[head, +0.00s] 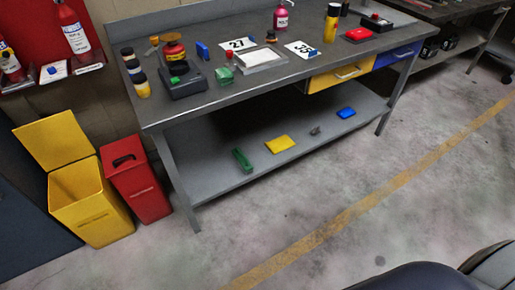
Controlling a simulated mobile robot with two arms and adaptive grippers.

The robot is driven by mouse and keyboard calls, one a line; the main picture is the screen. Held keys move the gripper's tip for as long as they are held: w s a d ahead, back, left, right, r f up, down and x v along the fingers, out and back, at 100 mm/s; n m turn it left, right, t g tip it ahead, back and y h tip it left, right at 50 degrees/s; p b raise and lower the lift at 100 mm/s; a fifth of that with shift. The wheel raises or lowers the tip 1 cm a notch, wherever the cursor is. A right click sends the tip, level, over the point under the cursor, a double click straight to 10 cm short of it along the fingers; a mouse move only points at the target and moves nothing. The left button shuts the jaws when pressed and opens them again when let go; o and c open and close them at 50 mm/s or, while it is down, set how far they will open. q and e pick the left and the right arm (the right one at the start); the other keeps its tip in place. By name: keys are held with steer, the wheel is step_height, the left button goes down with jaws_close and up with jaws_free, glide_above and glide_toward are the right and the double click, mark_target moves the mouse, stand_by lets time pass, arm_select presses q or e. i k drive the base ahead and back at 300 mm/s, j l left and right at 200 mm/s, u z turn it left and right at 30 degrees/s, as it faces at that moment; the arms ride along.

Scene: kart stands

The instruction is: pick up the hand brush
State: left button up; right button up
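I cannot single out a hand brush with certainty at this size. A narrow green object (243,160) lies on the bench's lower shelf (215,172) at the left, and its kind is unclear. On the same shelf, to its right, are a flat yellow piece (280,144), a small grey piece (315,131) and a blue piece (346,113). A small brown-orange item (154,41) stands at the back left of the benchtop (225,93), too small to tell. Neither of my grippers is in the head view.
The benchtop holds jars, a black device (183,85), number cards (239,44), bottles and a red box (358,34). An open yellow bin (90,205) and a red bin (138,190) stand left of the bench. The floor (300,210) in front is clear, with a yellow line.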

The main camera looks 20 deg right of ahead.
mark_target(242, 160)
steer(key=i+l+z, duration=0.15)
steer(key=z, duration=0.3)
steer(key=i+z, duration=0.65)
steer(key=z, duration=0.25)
steer(key=i+j+z, duration=0.15)
steer(key=z, duration=0.3)
steer(key=i+l+z, duration=0.25)
steer(key=i+z, duration=0.7)
steer(key=i, duration=0.25)
steer(key=i+j+z, duration=0.25)
steer(key=i+z, duration=0.25)
steer(key=i+u, duration=0.2)
steer(key=u, duration=0.25)
steer(key=i+l+u, duration=0.1)
steer(key=u, duration=0.35)
steer(key=i+l+u, duration=0.2)
steer(key=u, duration=0.25)
